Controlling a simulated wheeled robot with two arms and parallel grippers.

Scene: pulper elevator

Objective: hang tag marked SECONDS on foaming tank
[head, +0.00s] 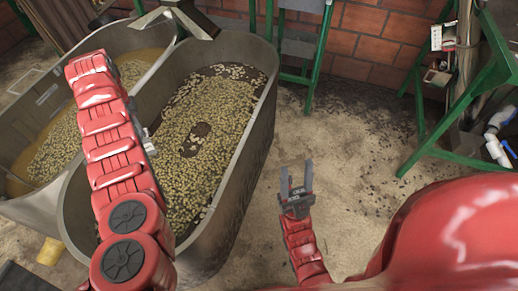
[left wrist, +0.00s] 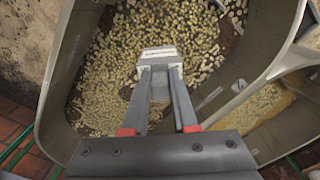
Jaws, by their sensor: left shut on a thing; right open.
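My left gripper (left wrist: 158,95) is shut on a small pale tag (left wrist: 158,53) with a line of print too small to read. The tag is held above the right-hand tank, whose bean-covered surface lies behind it. In the head view my left arm hides most of this gripper. The right-hand metal tank (head: 238,190) holds pale beans in dark liquid. The left-hand tank (head: 20,118) holds beans in yellowish, frothy-looking liquid; it also shows in the left wrist view (left wrist: 278,138). My right gripper (head: 297,180) is open and empty, over the floor right of the tanks.
A metal spout (head: 190,18) stands over the tanks' far end. Green frames (head: 320,45) stand by the brick wall (head: 370,40) and at right. White pipes (head: 497,150) lie at far right. A yellow object (head: 50,252) lies at lower left.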

